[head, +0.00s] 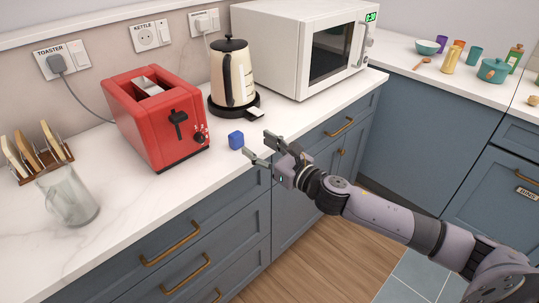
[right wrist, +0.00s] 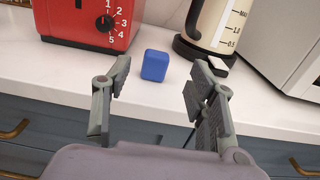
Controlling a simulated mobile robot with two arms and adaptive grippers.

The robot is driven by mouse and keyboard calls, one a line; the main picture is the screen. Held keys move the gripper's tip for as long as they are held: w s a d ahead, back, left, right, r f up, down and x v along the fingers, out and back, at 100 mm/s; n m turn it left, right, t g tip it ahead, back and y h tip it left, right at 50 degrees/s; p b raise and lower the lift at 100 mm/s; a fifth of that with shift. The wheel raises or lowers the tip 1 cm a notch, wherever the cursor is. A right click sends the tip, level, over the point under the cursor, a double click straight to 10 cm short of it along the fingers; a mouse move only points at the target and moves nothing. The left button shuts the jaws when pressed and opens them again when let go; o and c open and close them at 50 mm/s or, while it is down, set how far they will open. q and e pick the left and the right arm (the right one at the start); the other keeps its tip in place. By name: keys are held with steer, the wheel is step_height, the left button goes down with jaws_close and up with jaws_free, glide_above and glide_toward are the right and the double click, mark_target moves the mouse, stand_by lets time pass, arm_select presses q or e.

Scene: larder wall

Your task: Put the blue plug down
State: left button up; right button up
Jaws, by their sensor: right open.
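A small blue block (head: 236,140), which looks to be the blue plug, rests on the white counter between the toaster and the kettle. It also shows in the right wrist view (right wrist: 155,65), just beyond my fingertips and between their lines. My right gripper (head: 262,147) is open and empty at the counter's front edge, a short gap from the plug. Its two fingers are spread wide in the right wrist view (right wrist: 157,88). My left gripper is not in view.
A red toaster (head: 146,118) stands left of the plug, and a cream kettle (head: 232,75) on a black base stands behind it. A white microwave (head: 285,40) is at the back right. A glass jug (head: 68,198) and toast rack (head: 38,160) are at left. The front counter strip (head: 150,205) is clear.

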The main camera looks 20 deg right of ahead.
steer(key=shift+v, duration=1.75)
